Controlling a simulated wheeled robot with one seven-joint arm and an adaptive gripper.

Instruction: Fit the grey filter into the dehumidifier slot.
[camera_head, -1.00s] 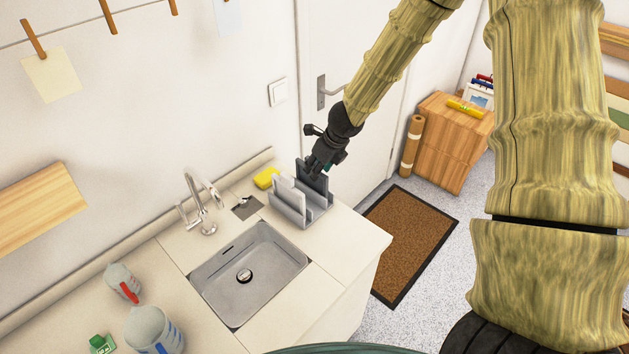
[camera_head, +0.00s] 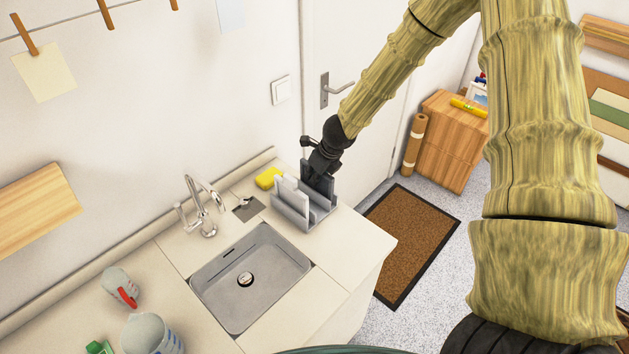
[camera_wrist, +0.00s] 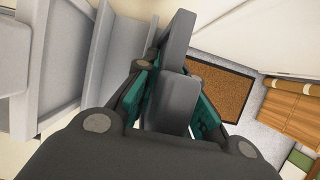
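The dark grey filter (camera_head: 319,181) is a flat panel standing upright at the right of a grey slotted holder (camera_head: 294,213) on the counter, beside the sink. My gripper (camera_head: 321,168) is at the filter's top edge, reaching down from above. In the wrist view, the filter (camera_wrist: 181,40) lies between the teal finger pads of my gripper (camera_wrist: 175,92), which appear closed against its two faces. The filter's lower edge is hidden, so I cannot tell how deep it sits in the holder. I cannot make out a dehumidifier for certain.
A light grey panel (camera_head: 287,194) stands in the holder, left of the filter. A yellow sponge (camera_head: 268,178) lies behind it. The sink (camera_head: 250,278) and tap (camera_head: 200,208) are to the left. Past the counter's right edge are a brown mat (camera_head: 410,240) and a wooden cabinet (camera_head: 447,145).

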